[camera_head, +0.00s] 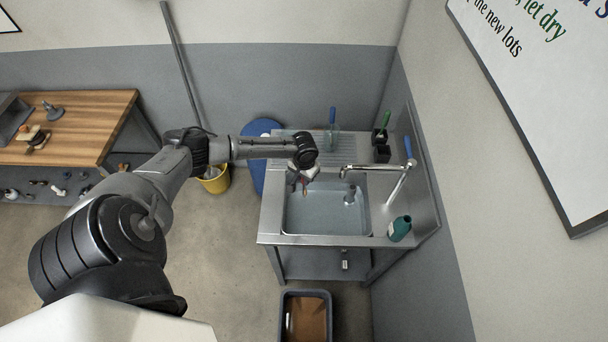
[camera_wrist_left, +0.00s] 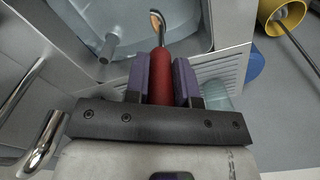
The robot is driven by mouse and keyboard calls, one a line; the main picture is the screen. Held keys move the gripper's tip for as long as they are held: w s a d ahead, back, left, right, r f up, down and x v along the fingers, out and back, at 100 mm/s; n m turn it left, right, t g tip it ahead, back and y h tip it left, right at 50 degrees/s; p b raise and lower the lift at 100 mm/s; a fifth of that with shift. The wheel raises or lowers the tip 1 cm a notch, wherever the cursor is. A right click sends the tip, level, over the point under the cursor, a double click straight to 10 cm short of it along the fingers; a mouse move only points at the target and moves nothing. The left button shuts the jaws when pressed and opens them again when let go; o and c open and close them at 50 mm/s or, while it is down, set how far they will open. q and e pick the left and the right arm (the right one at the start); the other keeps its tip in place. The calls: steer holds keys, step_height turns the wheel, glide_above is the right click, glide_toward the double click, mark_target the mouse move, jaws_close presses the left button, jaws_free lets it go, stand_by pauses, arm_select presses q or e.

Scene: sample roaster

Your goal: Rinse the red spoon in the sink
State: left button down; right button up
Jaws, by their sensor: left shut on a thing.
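The red spoon (camera_wrist_left: 161,75) is held by its red handle between the purple pads of my left gripper (camera_wrist_left: 160,78) in the left wrist view. Its copper-coloured tip (camera_wrist_left: 156,19) points away from the gripper, over the sink basin. In the head view my left gripper (camera_head: 303,180) is over the left back part of the sink (camera_head: 327,235), and only a small part of the spoon shows below it. The basin holds bluish water. I cannot tell whether the tip touches the water. My right gripper is in neither view.
A chrome faucet (camera_head: 385,170) with a blue handle stands at the sink's right. A grey upright pipe (camera_head: 350,195) stands in the basin. Green- and blue-handled tools stand behind. A grey bin (camera_head: 306,296) sits on the floor in front.

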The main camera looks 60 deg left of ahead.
mark_target(304, 191)
arm_select(q)
step_height(304, 191, down, 5)
steer(key=shift+b, duration=1.05)
steer(key=shift+f+b, duration=1)
steer(key=shift+f, duration=0.75)
step_height(304, 191, down, 8)
steer(key=b, duration=0.5)
steer(key=shift+r, duration=0.15)
steer(key=shift+r+p, duration=0.3)
steer(key=shift+p, duration=0.35)
steer(key=shift+f, duration=0.1)
